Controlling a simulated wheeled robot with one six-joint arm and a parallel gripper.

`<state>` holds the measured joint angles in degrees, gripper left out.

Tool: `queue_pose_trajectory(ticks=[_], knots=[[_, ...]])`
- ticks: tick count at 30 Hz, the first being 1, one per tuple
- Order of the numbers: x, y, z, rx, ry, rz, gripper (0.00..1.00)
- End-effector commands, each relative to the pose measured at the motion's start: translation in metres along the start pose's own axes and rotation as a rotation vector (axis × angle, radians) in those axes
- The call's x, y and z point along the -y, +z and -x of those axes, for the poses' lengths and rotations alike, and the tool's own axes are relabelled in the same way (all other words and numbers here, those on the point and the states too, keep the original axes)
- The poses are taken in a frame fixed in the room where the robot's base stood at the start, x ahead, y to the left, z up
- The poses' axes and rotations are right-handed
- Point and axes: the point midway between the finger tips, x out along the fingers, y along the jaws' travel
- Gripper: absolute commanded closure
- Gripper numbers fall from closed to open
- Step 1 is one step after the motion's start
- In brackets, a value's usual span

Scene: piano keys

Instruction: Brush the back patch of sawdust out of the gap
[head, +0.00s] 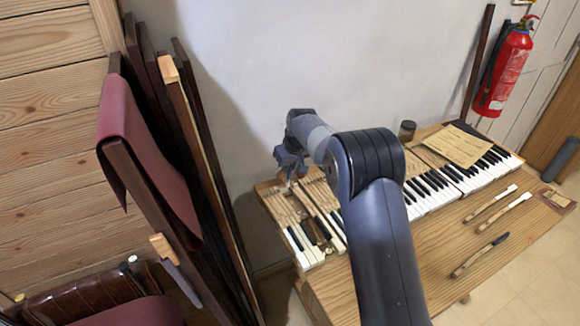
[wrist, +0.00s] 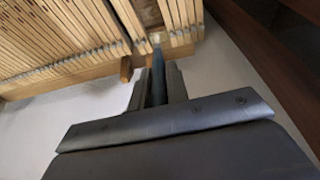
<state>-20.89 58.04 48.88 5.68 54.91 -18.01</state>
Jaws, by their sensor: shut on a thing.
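My gripper (head: 291,163) is above the back left end of the piano keyboard (head: 300,258). In the wrist view my gripper (wrist: 157,88) is shut on a slim blue-grey tool, probably the brush (wrist: 158,72), which points away from the camera toward the wooden key sticks. Its tip is near a pale bare spot in the gap (wrist: 178,38) between the sticks; I cannot tell whether it touches. In the head view the gap (head: 316,233) shows as a dark opening among the left keys. The back patch of sawdust cannot be made out clearly; my arm hides part of the keyboard.
A jar (head: 407,130) and a paper sheet (head: 452,145) are at the back of the keyboard. Tall boards (head: 205,150) lean at the left, near the keyboard's end.

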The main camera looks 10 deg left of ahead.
Motion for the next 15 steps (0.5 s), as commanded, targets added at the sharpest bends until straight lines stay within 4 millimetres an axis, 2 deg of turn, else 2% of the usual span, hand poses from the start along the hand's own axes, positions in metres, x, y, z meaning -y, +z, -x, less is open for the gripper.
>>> queue_pose_trajectory(ticks=[8, 15], knots=[[0.0, 0.0, 0.001, 0.0, 0.0, 0.0, 1.0], [-0.007, 0.016, 0.026, 0.001, -0.002, 0.002, 1.0]])
